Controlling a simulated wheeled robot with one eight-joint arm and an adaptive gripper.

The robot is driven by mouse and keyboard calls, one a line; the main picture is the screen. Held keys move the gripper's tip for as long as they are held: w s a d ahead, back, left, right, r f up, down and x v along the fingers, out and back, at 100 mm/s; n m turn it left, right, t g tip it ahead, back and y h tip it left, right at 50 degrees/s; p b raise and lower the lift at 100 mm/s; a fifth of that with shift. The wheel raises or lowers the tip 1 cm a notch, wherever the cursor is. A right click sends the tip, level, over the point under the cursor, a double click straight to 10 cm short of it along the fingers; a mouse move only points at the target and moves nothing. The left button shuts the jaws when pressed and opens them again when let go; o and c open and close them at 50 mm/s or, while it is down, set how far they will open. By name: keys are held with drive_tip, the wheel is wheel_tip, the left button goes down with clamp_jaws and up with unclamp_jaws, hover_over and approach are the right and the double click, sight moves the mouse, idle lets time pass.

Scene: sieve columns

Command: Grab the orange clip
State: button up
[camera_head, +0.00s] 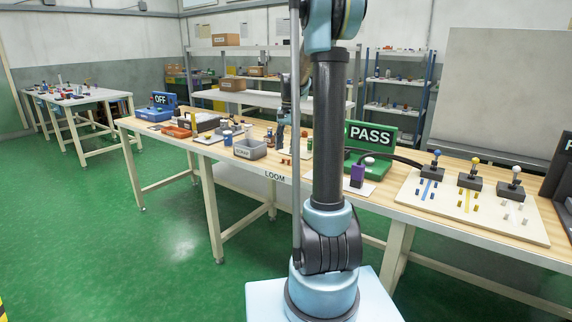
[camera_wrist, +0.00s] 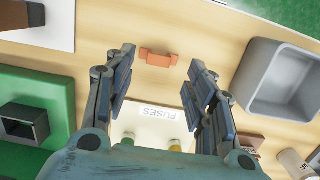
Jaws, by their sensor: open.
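The orange clip (camera_wrist: 158,58) lies on the wooden bench top in the wrist view, at the upper middle. It is a small block with raised ends. My gripper (camera_wrist: 160,72) is open, with its two dark fingers on either side of the view. The clip sits between the fingers' lines and just beyond the tips, with nothing seen touching it. In the head view my gripper (camera_head: 284,112) points down over the bench, left of my arm column. Small orange-brown pieces show on the bench below it there, too small to tell which is the clip.
A white card marked FUSES (camera_wrist: 163,112) lies below the fingers. A grey bin (camera_wrist: 283,80) stands right, and a green fixture (camera_wrist: 38,108) with a dark socket stands left. The PASS sign (camera_head: 371,134) rises right of my arm. Bare wood surrounds the clip.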

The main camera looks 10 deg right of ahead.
drive_tip(key=shift+s+a+f, duration=0.1)
drive_tip(key=shift+s+f, duration=0.05)
drive_tip(key=shift+f, duration=2.45)
drive_tip(key=c, duration=0.3)
drive_tip(key=shift+c, duration=0.2)
drive_tip(key=shift+r, duration=0.15)
